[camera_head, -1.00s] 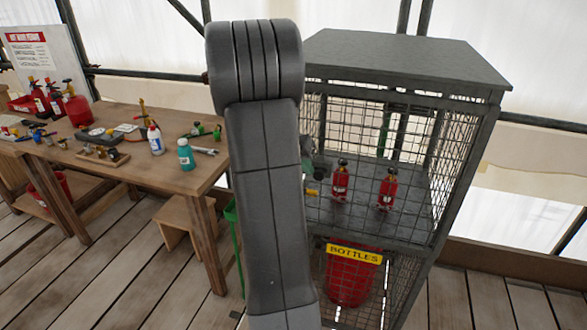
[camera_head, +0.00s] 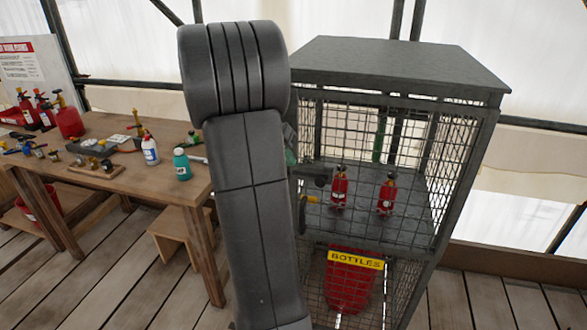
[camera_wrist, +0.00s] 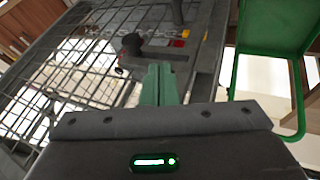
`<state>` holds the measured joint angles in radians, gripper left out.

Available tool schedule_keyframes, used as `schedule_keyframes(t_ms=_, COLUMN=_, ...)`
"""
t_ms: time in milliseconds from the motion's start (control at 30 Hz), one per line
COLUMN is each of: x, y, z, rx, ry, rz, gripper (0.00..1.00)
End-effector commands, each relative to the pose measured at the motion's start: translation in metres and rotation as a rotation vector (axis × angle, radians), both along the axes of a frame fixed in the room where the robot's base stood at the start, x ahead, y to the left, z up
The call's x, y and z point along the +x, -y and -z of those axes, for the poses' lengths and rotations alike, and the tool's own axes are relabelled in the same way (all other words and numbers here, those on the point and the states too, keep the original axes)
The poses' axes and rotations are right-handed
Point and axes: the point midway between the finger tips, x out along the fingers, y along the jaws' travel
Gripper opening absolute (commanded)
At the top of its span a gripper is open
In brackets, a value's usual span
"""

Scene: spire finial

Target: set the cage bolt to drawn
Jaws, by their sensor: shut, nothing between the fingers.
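The cage bolt (camera_wrist: 133,46) shows in the wrist view as a dark bar with a stubby upright knob, mounted on the cage front. A small yellow patch and a red patch sit just right of it. My gripper (camera_wrist: 160,72) has its green fingers shut together and empty. Their tips show just below the bolt's bar in the picture; I cannot tell whether they touch it. In the head view, my arm hides most of the gripper and the bolt area at the left edge of the bottle cage (camera_head: 400,62).
Two red bottles (camera_head: 340,188) (camera_head: 387,195) stand inside the mesh, above a yellow BOTTLES sign (camera_head: 355,260). A green frame (camera_wrist: 270,45) stands close on the right in the wrist view. A cluttered wooden workbench (camera_head: 130,205) is at left.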

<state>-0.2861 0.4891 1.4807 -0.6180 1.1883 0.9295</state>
Motion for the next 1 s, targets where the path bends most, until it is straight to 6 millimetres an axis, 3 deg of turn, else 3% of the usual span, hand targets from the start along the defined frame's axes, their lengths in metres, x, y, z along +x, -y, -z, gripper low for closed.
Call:
schedule_keyframes(t_ms=200, x=-0.007, y=-0.020, z=-0.031, rx=0.001, ry=0.004, rz=-0.004, gripper=0.00)
schedule_keyframes(t_ms=400, x=-0.010, y=-0.027, z=-0.043, rx=0.000, ry=-0.001, rz=-0.002, gripper=0.00)
schedule_keyframes(t_ms=800, x=-0.010, y=-0.027, z=-0.043, rx=0.000, ry=0.000, rz=-0.001, gripper=0.00)
schedule_keyframes(t_ms=1000, x=-0.007, y=-0.017, z=-0.027, rx=-0.002, ry=-0.002, rz=0.000, gripper=0.00)
